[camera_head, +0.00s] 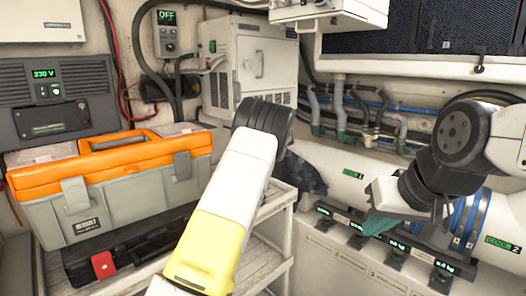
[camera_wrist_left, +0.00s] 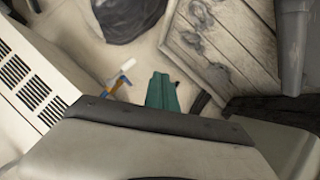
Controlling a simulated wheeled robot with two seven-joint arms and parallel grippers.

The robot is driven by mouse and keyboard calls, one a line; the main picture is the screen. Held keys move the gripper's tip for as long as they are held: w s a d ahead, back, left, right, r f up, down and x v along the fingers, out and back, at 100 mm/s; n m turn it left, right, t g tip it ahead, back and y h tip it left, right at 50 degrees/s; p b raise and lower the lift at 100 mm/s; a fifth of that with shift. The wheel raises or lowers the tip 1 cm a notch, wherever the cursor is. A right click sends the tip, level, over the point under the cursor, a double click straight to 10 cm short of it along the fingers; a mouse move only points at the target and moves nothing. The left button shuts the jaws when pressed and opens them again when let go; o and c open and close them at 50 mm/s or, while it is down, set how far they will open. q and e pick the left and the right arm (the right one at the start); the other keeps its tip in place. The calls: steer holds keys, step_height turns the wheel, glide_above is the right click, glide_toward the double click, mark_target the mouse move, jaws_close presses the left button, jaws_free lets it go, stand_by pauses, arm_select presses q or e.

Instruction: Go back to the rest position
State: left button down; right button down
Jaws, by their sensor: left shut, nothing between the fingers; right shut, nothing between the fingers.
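My right gripper (camera_head: 380,226) shows in the head view at the right, pointing down below its dark wrist. Its teal fingers are together with nothing between them, in front of the white cylinder and above the row of small displays. My left arm crosses the middle of the head view, and its gripper is hidden there. In the left wrist view my left gripper (camera_wrist_left: 162,92) shows as teal fingers, shut and empty. A dark rounded bag-like thing (camera_wrist_left: 128,16) and a weathered wooden board (camera_wrist_left: 225,45) lie beyond it.
An orange-lidded toolbox (camera_head: 75,212) and a flat black case (camera_head: 130,250) stand on a pale slatted shelf (camera_head: 262,265) at the left. A white cylinder (camera_head: 340,180) lies along the right. A row of small display units (camera_head: 400,246) runs beneath my right gripper.

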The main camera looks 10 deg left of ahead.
arm_select(q)
steer(key=s+a+r+m+g+h, duration=0.1)
steer(key=s+a+r, duration=0.15)
steer(key=s, duration=0.55)
steer(key=s+a+r+m+g+h, duration=0.1)
steer(key=s+a+r+m+h, duration=0.15)
steer(key=s, duration=0.55)
steer(key=s+a+r+m+g, duration=0.15)
steer(key=s+r, duration=0.25)
steer(key=s, duration=0.4)
steer(key=s+d+f+m+h, duration=0.1)
steer(key=s+d+m, duration=0.3)
steer(key=s, duration=1.2)
steer(key=s+d+f+m+h, duration=0.1)
steer(key=s+d+m+h, duration=0.3)
steer(key=s, duration=1.2)
steer(key=shift+s+d+m, duration=0.4)
steer(key=shift+d+m, duration=0.25)
steer(key=shift+m, duration=0.05)
steer(key=shift+g, duration=0.25)
